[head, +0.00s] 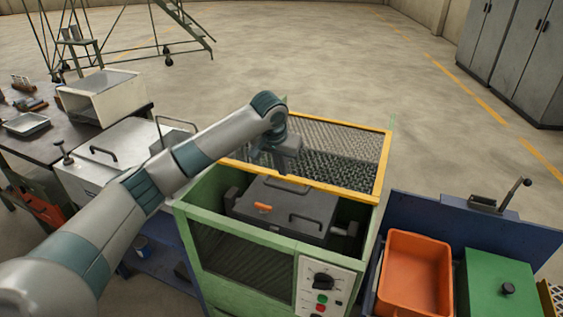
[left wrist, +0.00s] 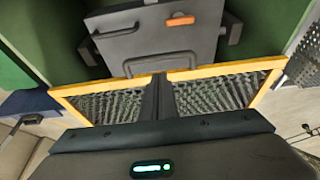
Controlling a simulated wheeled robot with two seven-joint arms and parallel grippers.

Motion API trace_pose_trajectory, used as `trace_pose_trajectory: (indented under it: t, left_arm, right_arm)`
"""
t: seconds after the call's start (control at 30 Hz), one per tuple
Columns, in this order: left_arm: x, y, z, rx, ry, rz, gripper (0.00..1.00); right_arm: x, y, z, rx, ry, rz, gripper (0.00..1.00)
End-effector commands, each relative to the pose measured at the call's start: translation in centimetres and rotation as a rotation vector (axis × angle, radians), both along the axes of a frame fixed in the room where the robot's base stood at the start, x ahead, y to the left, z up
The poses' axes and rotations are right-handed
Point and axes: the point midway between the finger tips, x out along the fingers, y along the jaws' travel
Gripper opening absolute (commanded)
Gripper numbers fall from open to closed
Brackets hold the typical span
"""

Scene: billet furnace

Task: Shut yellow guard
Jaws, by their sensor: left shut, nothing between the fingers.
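The yellow guard (head: 382,165) is a yellow-framed dark mesh panel at the back of the green machine housing (head: 190,215). The front of the housing is uncovered, and a dark grey box (head: 262,207) with handles and an orange piece shows inside. My left gripper (head: 284,180) points down at the guard's near edge, around its middle. In the left wrist view, the shut, empty fingers (left wrist: 158,97) overlap the guard's yellow bar (left wrist: 205,71), with mesh on both sides. Whether they touch it I cannot tell. My right gripper is not in view.
A control panel (head: 322,288) with a knob and buttons is on the housing's front. An orange bin (head: 415,275) and a green box (head: 497,285) stand to the right. A light grey lidded box (head: 110,160) is to the left. Open floor lies behind.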

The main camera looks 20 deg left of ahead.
Motion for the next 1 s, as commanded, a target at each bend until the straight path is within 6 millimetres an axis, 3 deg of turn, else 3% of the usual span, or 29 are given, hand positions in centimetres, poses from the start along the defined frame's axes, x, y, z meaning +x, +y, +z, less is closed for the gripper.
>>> trace_pose_trajectory:
  t: [0.43,1.0]
  left_arm:
    - [1.9,-0.1,-5.4,0.001,0.002,0.000,0.00]
    - [2.1,-0.1,-5.9,0.001,0.000,0.000,0.00]
  right_arm:
    - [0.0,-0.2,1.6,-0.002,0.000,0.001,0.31]
    - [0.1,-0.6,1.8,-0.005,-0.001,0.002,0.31]
